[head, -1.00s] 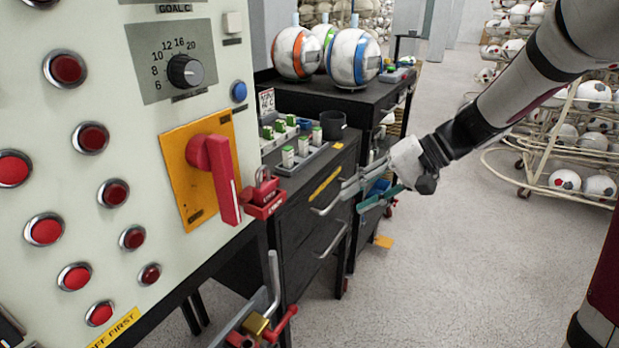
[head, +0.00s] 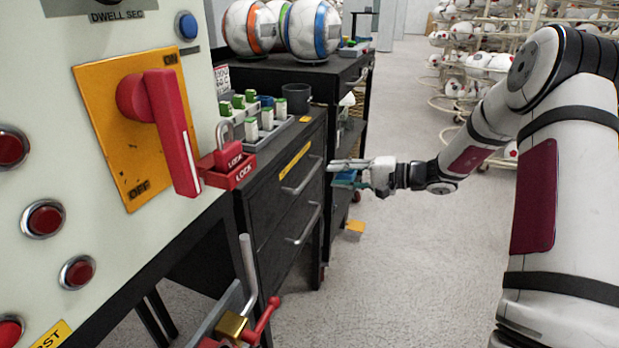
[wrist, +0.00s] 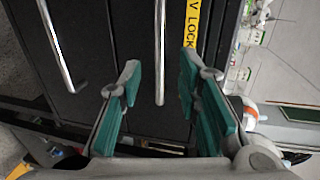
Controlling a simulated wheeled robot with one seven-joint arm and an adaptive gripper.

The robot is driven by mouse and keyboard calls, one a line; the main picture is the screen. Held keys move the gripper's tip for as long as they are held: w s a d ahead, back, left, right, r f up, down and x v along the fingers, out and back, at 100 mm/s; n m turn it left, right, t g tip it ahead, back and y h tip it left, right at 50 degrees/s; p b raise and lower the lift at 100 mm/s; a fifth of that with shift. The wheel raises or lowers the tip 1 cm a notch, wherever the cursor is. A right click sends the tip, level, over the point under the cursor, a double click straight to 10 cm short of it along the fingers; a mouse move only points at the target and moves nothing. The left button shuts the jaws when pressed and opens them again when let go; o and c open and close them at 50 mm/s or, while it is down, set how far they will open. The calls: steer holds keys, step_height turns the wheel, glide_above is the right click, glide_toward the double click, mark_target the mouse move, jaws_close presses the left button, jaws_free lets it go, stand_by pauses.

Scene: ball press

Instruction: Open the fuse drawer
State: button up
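The black drawer cabinet (head: 262,207) has two drawer fronts, both looking shut. The upper front carries a yellow label (head: 294,160), partly readable as "V LOCK" in the wrist view (wrist: 191,25). Its silver bar handle (head: 302,177) sits below the label, above the lower drawer's handle (head: 305,225). My gripper (head: 332,172) is level with the upper handle, on its right. In the wrist view my gripper (wrist: 160,72) is open, its green-padded fingers on either side of the upper handle's line (wrist: 160,40). Neither finger visibly touches the handle; depth is hard to judge.
A fuse tray (head: 262,140) and dark cup (head: 296,98) stand on the cabinet. Another black cabinet with balls stands behind.

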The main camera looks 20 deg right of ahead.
mark_target(309, 175)
steer(key=b+x, duration=0.1)
steer(key=x, duration=0.7)
steer(key=shift+w+a, duration=0.15)
steer(key=shift+a, duration=0.15)
steer(key=shift+c, duration=0.5)
jaws_close()
